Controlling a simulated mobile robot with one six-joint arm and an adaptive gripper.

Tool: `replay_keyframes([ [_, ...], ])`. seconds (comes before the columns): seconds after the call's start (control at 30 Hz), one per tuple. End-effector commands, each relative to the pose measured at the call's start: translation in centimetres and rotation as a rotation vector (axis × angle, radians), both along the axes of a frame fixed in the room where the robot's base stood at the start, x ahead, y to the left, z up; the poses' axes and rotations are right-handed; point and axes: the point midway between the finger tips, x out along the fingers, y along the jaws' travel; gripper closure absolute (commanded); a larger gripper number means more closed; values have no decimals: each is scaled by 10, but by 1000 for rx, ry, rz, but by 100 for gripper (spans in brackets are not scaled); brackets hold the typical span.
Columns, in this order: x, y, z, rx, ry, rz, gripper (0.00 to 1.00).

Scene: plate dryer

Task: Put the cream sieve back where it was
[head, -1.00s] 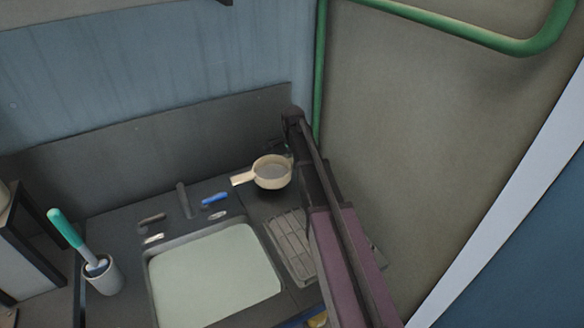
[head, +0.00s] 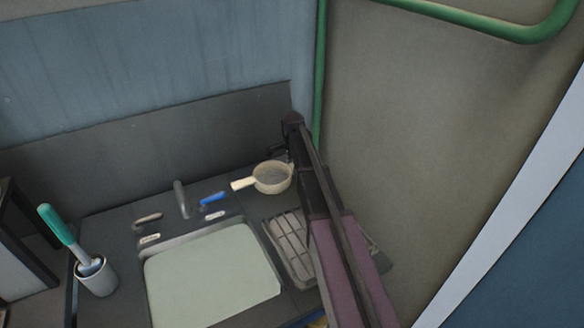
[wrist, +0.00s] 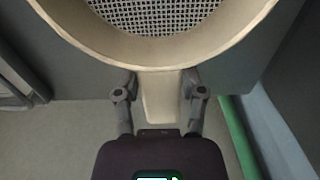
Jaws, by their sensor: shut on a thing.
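The cream sieve (head: 272,179) is a round bowl with grey mesh and a handle sticking out to the left in the head view. It is over the back right of the dark counter, behind the dish rack. I cannot tell whether it touches the counter. In the wrist view the sieve's rim (wrist: 75,25) and mesh fill the top. My gripper (wrist: 160,88) is shut on a cream tab below the rim, with one finger on each side. In the head view my arm hides most of the gripper, at the sieve's right.
A grey dish rack (head: 287,245) lies right of the pale sink basin (head: 212,277). A grey tap (head: 181,199) and a blue-handled item (head: 213,198) are behind the basin. A brush in a white cup (head: 97,279) stands at left. A back panel and beige wall bound the corner.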

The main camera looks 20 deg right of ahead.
Motion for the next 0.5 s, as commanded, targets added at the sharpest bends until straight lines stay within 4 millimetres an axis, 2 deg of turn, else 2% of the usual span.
replay_keyframes([
  [0.03,0,0,-3,0,0,0,100],
  [0.07,0,0,-2,0,0,0,45],
  [0.17,0,0,-1,0,0,0,15],
  [0.5,0,0,-1,0,0,-1,13],
])
